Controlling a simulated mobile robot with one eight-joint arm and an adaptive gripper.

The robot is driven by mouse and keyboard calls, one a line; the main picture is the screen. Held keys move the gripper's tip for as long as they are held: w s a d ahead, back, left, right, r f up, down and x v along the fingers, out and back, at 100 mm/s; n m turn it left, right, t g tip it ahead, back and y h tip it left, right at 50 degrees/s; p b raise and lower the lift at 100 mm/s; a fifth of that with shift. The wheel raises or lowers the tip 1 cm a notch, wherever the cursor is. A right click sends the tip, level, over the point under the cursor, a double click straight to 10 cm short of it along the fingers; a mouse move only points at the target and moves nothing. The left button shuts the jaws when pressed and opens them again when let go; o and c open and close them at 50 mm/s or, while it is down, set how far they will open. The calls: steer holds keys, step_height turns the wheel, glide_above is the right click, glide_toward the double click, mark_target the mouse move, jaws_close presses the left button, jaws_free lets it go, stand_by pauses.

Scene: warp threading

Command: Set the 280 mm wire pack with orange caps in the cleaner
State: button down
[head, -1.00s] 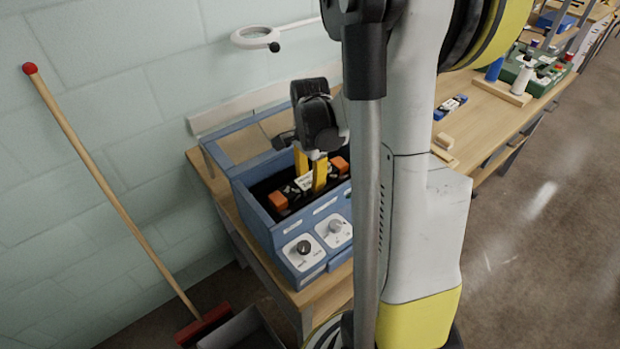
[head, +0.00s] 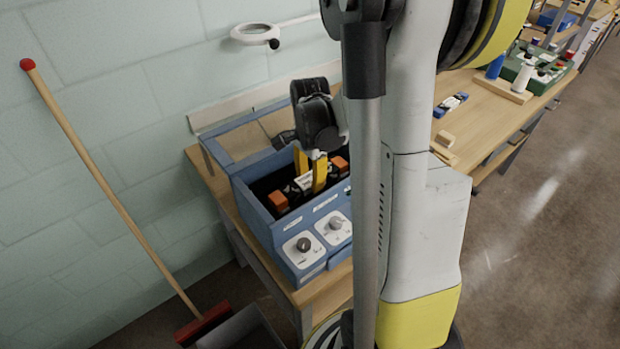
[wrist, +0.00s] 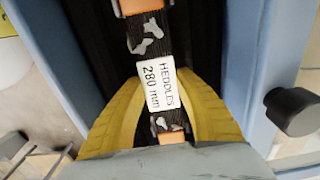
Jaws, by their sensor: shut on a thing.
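The wire pack (wrist: 152,36) is dark with grey patches, orange caps at its ends and a white label reading "HEDDLES 280 mm". In the head view its orange cap (head: 278,201) shows at the left end. My gripper (head: 310,172) points down into the blue cleaner (head: 262,226), with its yellow fingers on both sides of the pack's middle. In the wrist view my gripper (wrist: 160,100) is shut on the pack around the label. The pack lies lengthwise within the cleaner's open dark basin. Whether it touches the bottom is hidden.
The cleaner has two knobs (head: 304,244) on its front, and its lid (head: 240,143) stands open at the back. A ring magnifier (head: 255,33) is on the wall behind.

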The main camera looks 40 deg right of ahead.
steer(key=c, duration=0.9)
jaws_free()
step_height(320, 180, up, 12)
steer(key=shift+r, duration=0.1)
steer(key=shift+a, duration=0.1)
steer(key=s+a+n+t+b, duration=0.1)
steer(key=s+a+n+t, duration=0.1)
steer(key=a+n, duration=0.4)
steer(key=s+a+n+t+b, duration=0.1)
steer(key=s+a+n+t, duration=0.1)
steer(key=a+n, duration=0.4)
steer(key=s+a+n+t+b, duration=0.1)
steer(key=s+a+n+t, duration=0.2)
steer(key=a+n, duration=0.3)
steer(key=shift+a+n, duration=0.3)
steer(key=shift+a, duration=1.05)
